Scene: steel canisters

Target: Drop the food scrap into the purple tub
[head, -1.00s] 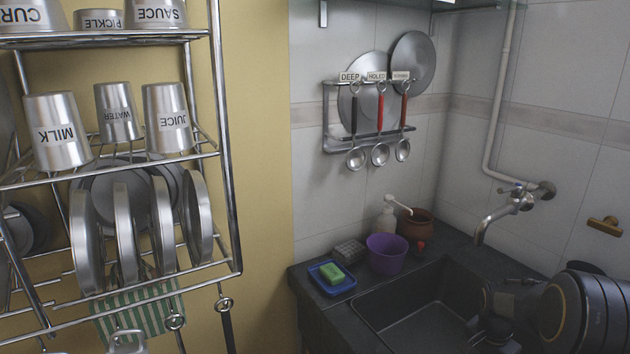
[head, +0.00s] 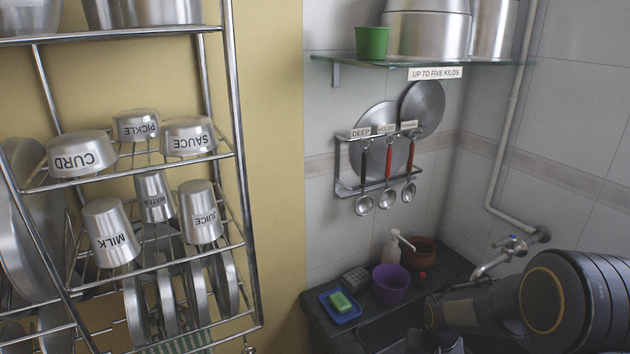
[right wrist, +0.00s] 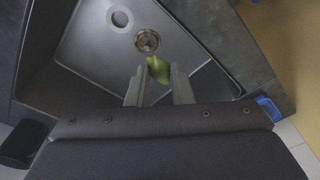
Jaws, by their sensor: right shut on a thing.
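The purple tub (head: 391,285) stands upright on the dark counter behind the sink in the head view, and its inside is not clear. The food scrap (right wrist: 158,70), a yellow-green piece, is between the fingers of my right gripper (right wrist: 158,78) in the right wrist view. That gripper is shut on the scrap over the steel sink (right wrist: 95,45), with the drain just beyond. In the head view my right arm comes in from the right in front of the sink, and its fingertips are not clear. My left gripper is not in view.
A blue tray (head: 327,312) with a green sponge (head: 340,302) lies left of the tub. A soap dispenser (head: 392,250) and brown pot (head: 419,252) stand behind it. The tap (head: 490,264) is to the right. A wire rack (head: 240,200) of labelled steel canisters fills the left.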

